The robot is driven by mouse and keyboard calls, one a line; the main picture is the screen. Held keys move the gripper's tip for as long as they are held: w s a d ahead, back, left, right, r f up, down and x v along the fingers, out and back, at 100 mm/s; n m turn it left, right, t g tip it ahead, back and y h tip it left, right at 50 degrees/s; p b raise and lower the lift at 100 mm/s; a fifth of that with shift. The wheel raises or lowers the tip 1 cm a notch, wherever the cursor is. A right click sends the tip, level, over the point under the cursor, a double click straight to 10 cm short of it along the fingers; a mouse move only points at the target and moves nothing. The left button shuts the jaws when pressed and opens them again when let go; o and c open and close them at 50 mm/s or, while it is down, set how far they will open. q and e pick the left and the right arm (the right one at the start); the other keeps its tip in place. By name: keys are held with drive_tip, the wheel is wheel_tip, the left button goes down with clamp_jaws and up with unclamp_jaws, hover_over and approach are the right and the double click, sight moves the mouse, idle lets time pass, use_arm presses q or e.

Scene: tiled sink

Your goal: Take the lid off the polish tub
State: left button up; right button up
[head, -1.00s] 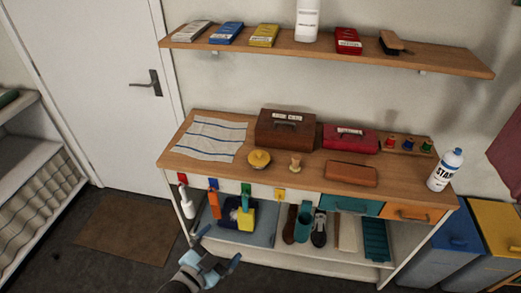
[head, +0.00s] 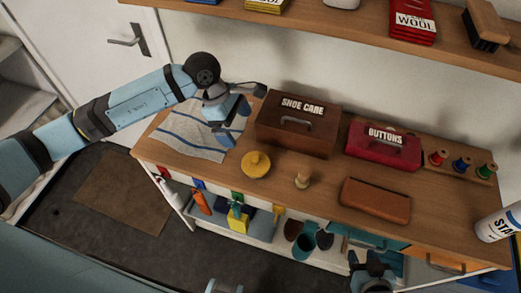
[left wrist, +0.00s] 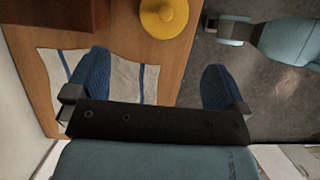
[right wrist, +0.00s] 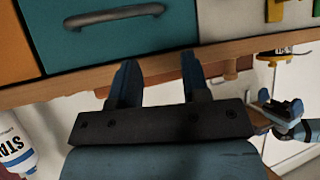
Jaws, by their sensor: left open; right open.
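The polish tub (head: 256,164) is a round yellow tub with a small knob on its lid. It stands on the wooden bench top, lid on, near the front edge. It also shows at the top of the left wrist view (left wrist: 163,15). My left gripper (head: 245,112) is open and empty above the striped cloth, behind and left of the tub, not touching it. My right gripper (head: 368,262) is open and empty at the bottom of the head view, in front of the bench. In the right wrist view its fingers point at the bench front, below a teal drawer (right wrist: 120,25).
A brown shoe care box (head: 297,130) stands behind the tub, and a small wooden item (head: 303,178) to its right. A red buttons box (head: 383,150), brown case (head: 375,201) and thread spools (head: 461,163) are further right. The striped cloth (head: 192,139) lies left. A shelf overhangs the back.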

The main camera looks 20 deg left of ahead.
use_arm(q)
drive_tip(key=p, duration=0.1)
hover_over(255, 158)
drive_tip(key=a, duration=0.2)
wheel_tip(255, 158, down, 7)
drive_tip(key=shift+w+a+r, duration=0.1)
drive_tip(key=shift+r, duration=0.1)
drive_tip(key=shift+f, duration=0.3)
drive_tip(key=shift+d+f+p, duration=0.4)
drive_tip(key=shift+f+p, duration=0.1)
drive_tip(key=shift+p, duration=0.15)
drive_tip(key=p+x, duration=0.1)
drive_tip(key=x, duration=0.2)
drive_tip(key=shift+d+f, duration=0.2)
drive_tip(key=shift+f, duration=0.4)
drive_tip(key=c, duration=0.7)
use_arm(e)
drive_tip(key=r, duration=0.3)
drive_tip(key=shift+s+d, duration=0.35)
